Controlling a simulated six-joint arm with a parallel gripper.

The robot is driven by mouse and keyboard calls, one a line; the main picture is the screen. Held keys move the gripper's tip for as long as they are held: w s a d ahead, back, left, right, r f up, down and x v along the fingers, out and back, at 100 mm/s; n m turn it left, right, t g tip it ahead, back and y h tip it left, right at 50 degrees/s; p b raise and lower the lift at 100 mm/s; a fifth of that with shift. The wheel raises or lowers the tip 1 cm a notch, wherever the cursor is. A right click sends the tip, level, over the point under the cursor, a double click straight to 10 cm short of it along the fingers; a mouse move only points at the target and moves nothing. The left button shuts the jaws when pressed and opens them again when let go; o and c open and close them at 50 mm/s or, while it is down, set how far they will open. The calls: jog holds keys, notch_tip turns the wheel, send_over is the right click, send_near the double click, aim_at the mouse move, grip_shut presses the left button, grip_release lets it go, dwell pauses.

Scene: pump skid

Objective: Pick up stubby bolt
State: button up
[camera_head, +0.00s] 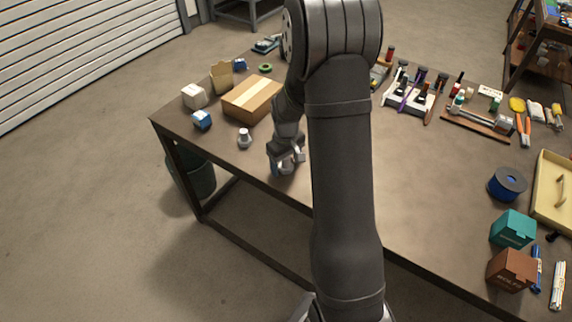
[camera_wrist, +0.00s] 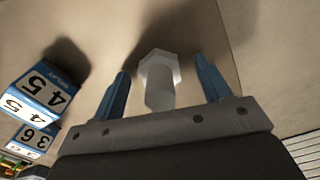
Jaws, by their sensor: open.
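The stubby bolt (camera_head: 244,137) is a short pale grey bolt near the table's front left edge. It appears to stand on its hex head with the shank up. In the wrist view the bolt (camera_wrist: 159,78) lies in line with the gap between the fingers, its hex head beyond the fingertips. My gripper (camera_head: 287,164) is open and empty, pointing down to the right of the bolt in the head view. Its blue fingers also frame the gap in the wrist view (camera_wrist: 162,70). The fingers do not visibly touch the bolt.
A blue box (camera_head: 202,121), a white box (camera_head: 194,96) and a cardboard box (camera_head: 252,99) stand left and behind. Numbered blue-white boxes (camera_wrist: 45,92) show left in the wrist view. The dark table (camera_head: 430,185) is mostly bare in its middle.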

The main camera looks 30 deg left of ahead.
jog(key=c, duration=1.1)
jog(key=shift+r, duration=0.1)
